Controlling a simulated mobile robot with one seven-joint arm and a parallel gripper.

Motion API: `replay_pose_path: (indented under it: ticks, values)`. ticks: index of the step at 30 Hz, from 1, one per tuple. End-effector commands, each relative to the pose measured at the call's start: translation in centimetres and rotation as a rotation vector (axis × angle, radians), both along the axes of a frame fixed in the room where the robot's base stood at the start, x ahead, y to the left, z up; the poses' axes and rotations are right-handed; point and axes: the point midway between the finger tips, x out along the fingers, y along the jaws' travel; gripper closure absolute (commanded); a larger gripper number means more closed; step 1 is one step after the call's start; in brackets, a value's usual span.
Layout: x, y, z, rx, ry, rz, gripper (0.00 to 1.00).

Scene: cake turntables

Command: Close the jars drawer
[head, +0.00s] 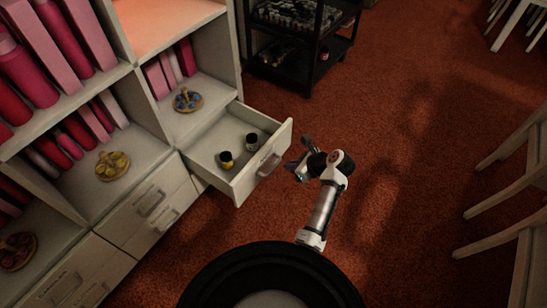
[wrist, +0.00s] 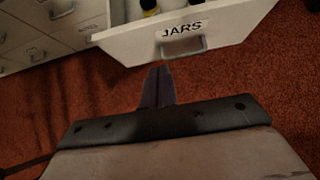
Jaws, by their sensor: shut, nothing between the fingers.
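The jars drawer (head: 213,164) is pulled out of the white shelf unit, with two small jars inside, one with a yellow label (head: 226,160) and one pale and dark (head: 251,142). In the wrist view its front panel (wrist: 235,32) bears the label "JARS" above a grey handle (wrist: 183,47). My gripper (head: 299,166) is just right of the drawer front in the head view. In the wrist view my gripper (wrist: 159,72) is shut and empty, its fingertips pointing at the drawer front just below the handle. A small gap seems to show between them; contact is not clear.
The shelf unit (head: 137,116) holds pink and red books and small round stands. Closed drawers (head: 150,205) lie left of the open one. A black cart (head: 306,62) stands behind, and pale chairs (head: 515,180) are at the right. Red carpet between is clear.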

Motion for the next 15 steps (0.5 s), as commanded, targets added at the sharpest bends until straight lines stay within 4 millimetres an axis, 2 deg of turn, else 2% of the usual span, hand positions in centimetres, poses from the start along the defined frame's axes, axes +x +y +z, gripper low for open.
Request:
replay_pose_path:
  ticks: [5, 15]
  values:
    - [1.1, 1.7, -1.8, -0.001, 0.000, 0.005, 1.00]
    - [4.4, 6.0, -6.6, -0.005, -0.004, 0.005, 1.00]
